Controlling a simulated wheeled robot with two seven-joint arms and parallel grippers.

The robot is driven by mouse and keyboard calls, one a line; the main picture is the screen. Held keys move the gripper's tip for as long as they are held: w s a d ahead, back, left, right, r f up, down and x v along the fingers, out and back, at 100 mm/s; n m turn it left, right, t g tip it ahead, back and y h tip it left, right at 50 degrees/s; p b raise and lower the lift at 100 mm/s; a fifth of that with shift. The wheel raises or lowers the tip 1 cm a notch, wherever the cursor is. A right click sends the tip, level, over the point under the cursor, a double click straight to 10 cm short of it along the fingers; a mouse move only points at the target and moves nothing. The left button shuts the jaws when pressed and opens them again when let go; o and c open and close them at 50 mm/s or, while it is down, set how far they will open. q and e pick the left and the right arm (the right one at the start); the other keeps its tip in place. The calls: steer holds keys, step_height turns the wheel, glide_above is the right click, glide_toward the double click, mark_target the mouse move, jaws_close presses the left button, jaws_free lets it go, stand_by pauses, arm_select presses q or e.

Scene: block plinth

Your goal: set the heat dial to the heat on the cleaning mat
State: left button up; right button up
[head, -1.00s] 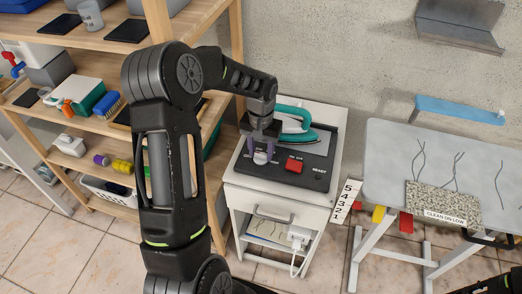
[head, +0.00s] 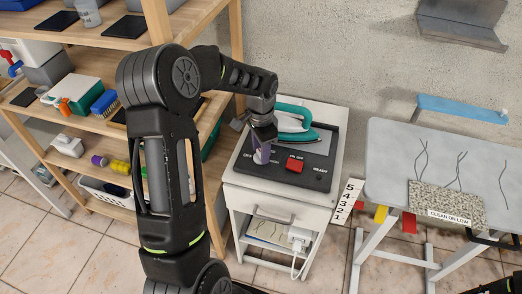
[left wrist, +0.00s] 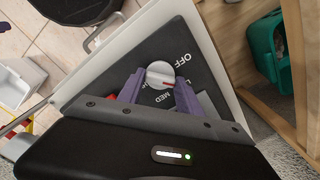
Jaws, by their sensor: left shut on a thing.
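The white heat dial (left wrist: 160,73) sits on the dark panel (left wrist: 185,42) of the iron's station, with OFF and MED lettering beside it and a small red mark near it. Which setting it points to is not clear. My left gripper (head: 262,152) reaches down from above, and its purple fingers are shut on the dial; the left wrist view shows the dial between the fingertips (left wrist: 160,82). The speckled cleaning mat (head: 447,200) hangs at the front of the ironing board and reads CLEAN ON LOW. My right gripper is not in view.
A teal iron (head: 292,122) rests at the back of the station. A red switch (head: 294,166) is right of the dial. The white cabinet (head: 262,203) stands between a wooden shelf (head: 235,45) and the grey ironing board (head: 390,150).

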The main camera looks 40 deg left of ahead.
arm_select(q)
steer(key=shift+m, duration=1.1)
steer(key=o, duration=1.4)
step_height(320, 180, up, 8)
steer(key=shift+f+b, duration=0.1)
steer(key=shift+b, duration=0.5)
